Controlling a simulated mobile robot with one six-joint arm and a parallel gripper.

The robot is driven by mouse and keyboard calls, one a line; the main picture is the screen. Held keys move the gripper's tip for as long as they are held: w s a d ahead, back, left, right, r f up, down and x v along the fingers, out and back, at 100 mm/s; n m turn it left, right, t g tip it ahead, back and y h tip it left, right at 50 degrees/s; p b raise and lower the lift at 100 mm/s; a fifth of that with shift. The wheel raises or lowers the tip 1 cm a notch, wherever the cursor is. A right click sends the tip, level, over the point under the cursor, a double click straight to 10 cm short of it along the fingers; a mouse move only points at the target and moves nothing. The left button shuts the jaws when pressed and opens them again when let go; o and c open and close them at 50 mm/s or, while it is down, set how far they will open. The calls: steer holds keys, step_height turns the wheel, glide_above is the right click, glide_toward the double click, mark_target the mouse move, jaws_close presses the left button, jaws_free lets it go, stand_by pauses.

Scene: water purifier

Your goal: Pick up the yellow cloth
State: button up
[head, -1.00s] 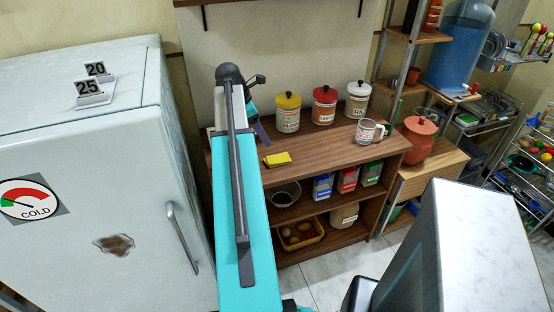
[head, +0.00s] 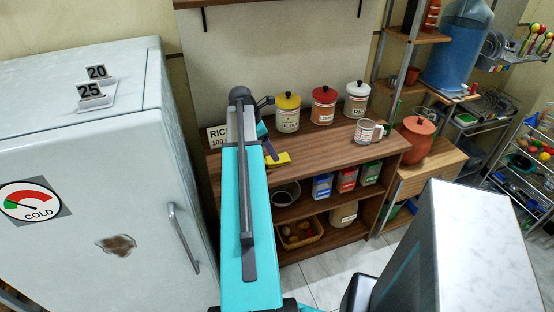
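The yellow cloth (head: 281,159) lies folded on the brown wooden shelf top (head: 325,148), near its front edge on the left. My gripper (head: 271,152) is at the cloth's left end and covers part of it from this view. Only a dark finger and a bit of turquoise show past my arm, so its opening is hidden. I cannot tell whether it touches the cloth.
White canisters with a yellow lid (head: 288,112), red lid (head: 323,105) and white lid (head: 357,100) stand behind the cloth. A glass mug (head: 366,132) stands to the right. A refrigerator (head: 90,180) is left of my arm.

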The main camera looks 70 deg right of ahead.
steer(key=shift+s+p+x, duration=0.15)
steer(key=shift+p+x, duration=0.25)
steer(key=shift+x, duration=0.35)
steer(key=shift+s+p+x, duration=0.15)
steer(key=shift+p+x, duration=0.2)
steer(key=shift+x, duration=1.4)
steer(key=shift+d, duration=0.1)
steer(key=c, duration=1.1)
